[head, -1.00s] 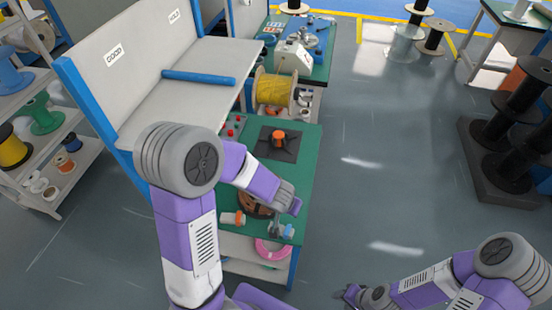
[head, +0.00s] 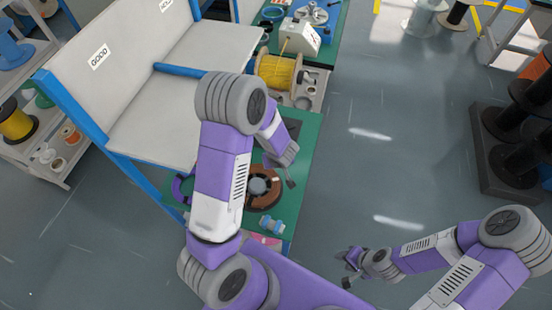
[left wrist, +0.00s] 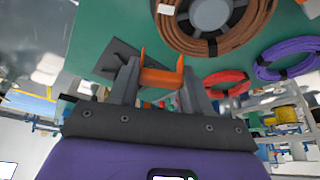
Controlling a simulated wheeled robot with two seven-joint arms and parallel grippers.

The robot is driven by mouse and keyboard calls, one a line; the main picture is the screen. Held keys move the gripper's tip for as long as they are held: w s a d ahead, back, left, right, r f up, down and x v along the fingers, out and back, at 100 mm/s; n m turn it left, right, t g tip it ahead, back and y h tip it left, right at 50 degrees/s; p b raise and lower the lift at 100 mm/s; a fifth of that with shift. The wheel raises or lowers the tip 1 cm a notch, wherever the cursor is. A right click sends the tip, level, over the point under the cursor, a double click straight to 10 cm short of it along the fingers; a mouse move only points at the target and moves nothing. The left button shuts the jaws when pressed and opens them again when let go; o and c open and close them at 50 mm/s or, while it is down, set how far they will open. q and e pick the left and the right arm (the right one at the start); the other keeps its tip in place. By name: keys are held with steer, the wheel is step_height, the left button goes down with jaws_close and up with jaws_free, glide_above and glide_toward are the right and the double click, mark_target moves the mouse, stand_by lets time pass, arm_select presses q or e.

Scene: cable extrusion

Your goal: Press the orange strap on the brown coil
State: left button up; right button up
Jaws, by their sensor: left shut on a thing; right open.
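The brown coil (head: 265,187) lies on the green table around a grey hub, with dark bands on it. It also shows at the top of the left wrist view (left wrist: 251,35). My left gripper (head: 291,182) is just to the right of the coil in the head view. In the left wrist view it is shut on the U-shaped orange strap (left wrist: 160,78), held between its fingers and apart from the coil. The strap cannot be made out in the head view. My right gripper (head: 350,277) is open and empty over the floor.
A black plate (head: 293,127) lies behind the coil, partly hidden by my left arm. A purple coil (left wrist: 290,60) and a red coil (left wrist: 228,83) lie nearby. A yellow spool (head: 279,72) stands beyond the table.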

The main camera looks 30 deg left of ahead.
mark_target(276, 179)
arm_select(q)
steer(key=shift+f+b, duration=3.95)
steer(key=shift+b, duration=0.5)
steer(key=shift+f+b, duration=1.1)
steer(key=shift+f, duration=0.35)
steer(key=shift+p, duration=0.3)
steer(key=shift+f, duration=0.45)
steer(key=shift+s+d+f, duration=0.1)
steer(key=shift+s, duration=0.05)
